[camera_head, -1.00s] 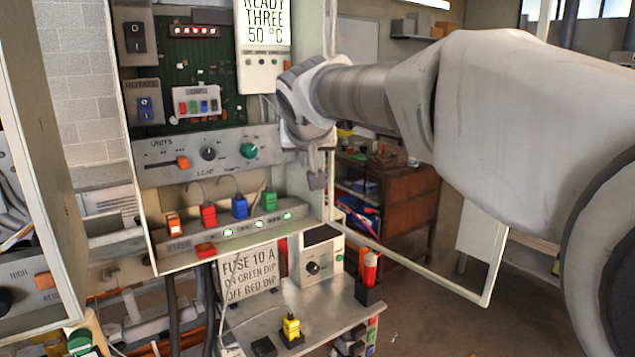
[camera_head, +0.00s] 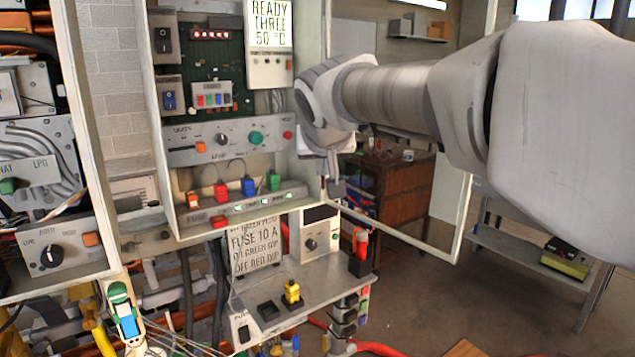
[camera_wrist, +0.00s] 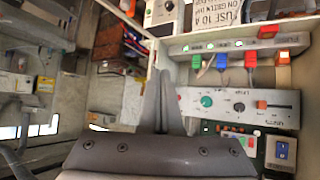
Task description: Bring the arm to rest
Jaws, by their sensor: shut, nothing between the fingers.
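My gripper (camera_head: 334,188) hangs at the right edge of the open control cabinet in the head view, with my arm reaching in from the right. In the wrist view my gripper (camera_wrist: 163,90) shows its fingers together with nothing between them. The cabinet (camera_head: 158,150) holds a panel with knobs and an orange slider, and below it a row of red, blue and green plugs. The fingers appear apart from the plugs; whether they touch the cabinet edge I cannot tell.
The open cabinet door frame (camera_head: 458,215) stands behind my arm. A shelf (camera_head: 330,285) below the cabinet bears a yellow plug (camera_head: 291,293) and a white box (camera_head: 318,236). A second cabinet (camera_head: 98,200) is at the left.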

